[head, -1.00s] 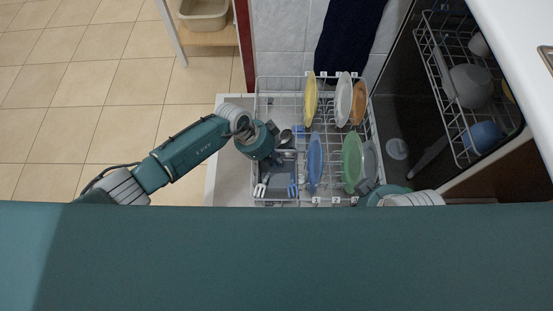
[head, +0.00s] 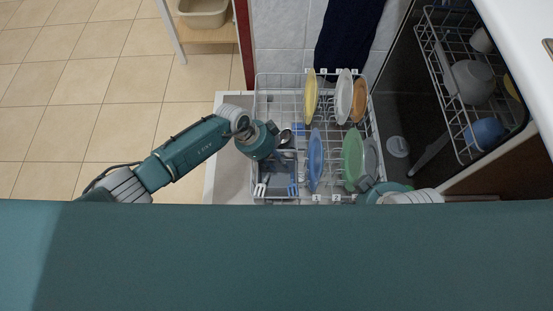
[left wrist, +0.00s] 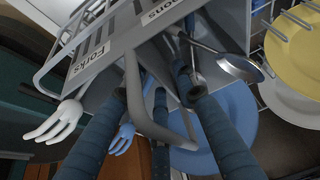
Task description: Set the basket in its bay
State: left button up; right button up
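The grey cutlery basket (head: 283,171) is in the front left part of the lower dish rack (head: 279,77). A white fork (head: 260,190) and a blue fork (head: 292,190) stick out of it. In the left wrist view the basket (left wrist: 112,56) carries the words Forks and Spoons, and a spoon (left wrist: 240,68) leans out of it.
Yellow (head: 311,97), white (head: 344,97), orange (head: 359,100), blue (head: 315,160) and green (head: 352,158) plates stand in the rack right of the basket. An upper rack (head: 464,110) with bowls is at right. Tiled floor (head: 80,90) lies open at left.

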pick_arm(q)
jog(key=shift+a, duration=0.1)
jog(key=v, duration=1.1)
jog(key=shift+a+r, duration=0.15)
jog(key=shift+r, duration=0.3)
